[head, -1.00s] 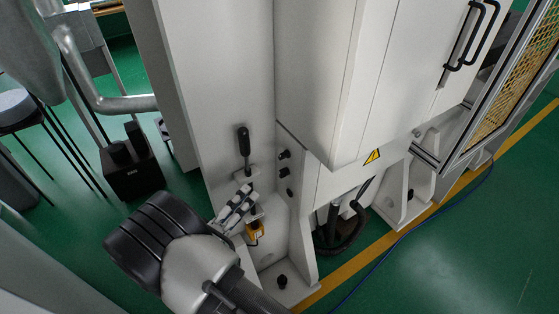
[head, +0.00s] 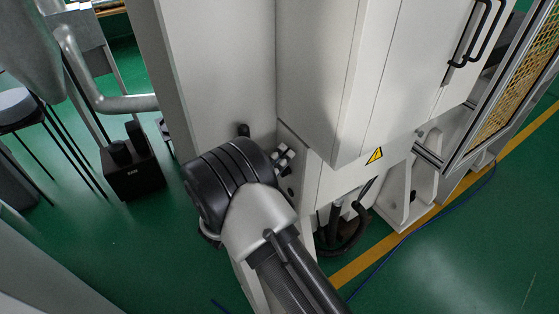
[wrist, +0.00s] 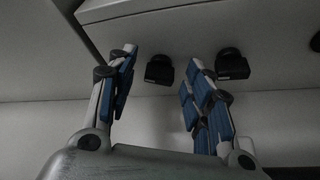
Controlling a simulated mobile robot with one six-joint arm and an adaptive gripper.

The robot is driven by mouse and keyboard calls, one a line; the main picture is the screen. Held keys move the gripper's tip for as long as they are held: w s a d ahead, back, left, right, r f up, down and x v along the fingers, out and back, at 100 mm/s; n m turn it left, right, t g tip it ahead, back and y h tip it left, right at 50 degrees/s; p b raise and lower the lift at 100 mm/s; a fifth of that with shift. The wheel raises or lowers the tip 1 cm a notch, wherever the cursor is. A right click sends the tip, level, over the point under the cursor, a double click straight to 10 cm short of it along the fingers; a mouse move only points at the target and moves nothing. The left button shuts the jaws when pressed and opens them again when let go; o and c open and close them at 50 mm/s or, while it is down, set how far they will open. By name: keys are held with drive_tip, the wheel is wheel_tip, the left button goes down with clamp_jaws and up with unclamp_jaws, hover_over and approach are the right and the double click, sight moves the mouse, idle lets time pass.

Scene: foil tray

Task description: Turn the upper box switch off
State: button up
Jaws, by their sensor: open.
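Small black switches sit on the pale machine panel. In the wrist view one black switch (wrist: 159,70) shows between my fingers and another black switch (wrist: 232,65) lies just right of my right finger. I cannot tell which is the upper box switch. My gripper (wrist: 162,62) is open and empty, its blue-padded fingers pointing at the panel; contact with a switch cannot be made out. In the head view my fingertips (head: 284,154) show past my wrist, at the panel's switch row. A lower dark switch (head: 291,192) stays visible there; my arm hides part of the panel.
A black lever handle (head: 243,130) stands out behind my wrist. The overhanging white cabinet (head: 310,90) with a yellow warning sign (head: 374,156) is to the right. Black hoses (head: 345,230) hang below. Open green floor (head: 450,255) lies at the lower right.

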drive_tip(key=shift+c, duration=0.3)
drive_tip(key=c, duration=1)
drive_tip(key=n, duration=0.1)
drive_tip(key=n+p, duration=0.1)
drive_tip(key=shift+s+r+n+y, duration=0.1)
drive_tip(key=shift+r+n+y, duration=0.2)
drive_tip(key=shift+y, duration=0.1)
drive_tip(key=n+g, duration=0.1)
drive_tip(key=n, duration=0.1)
drive_tip(key=shift+n+y+p, duration=0.3)
drive_tip(key=shift+n+y, duration=0.1)
drive_tip(key=o, duration=1.1)
drive_tip(key=shift+c, duration=0.2)
drive_tip(key=shift+s, duration=0.1)
drive_tip(key=v, duration=1.1)
drive_tip(key=shift+s+a, duration=0.3)
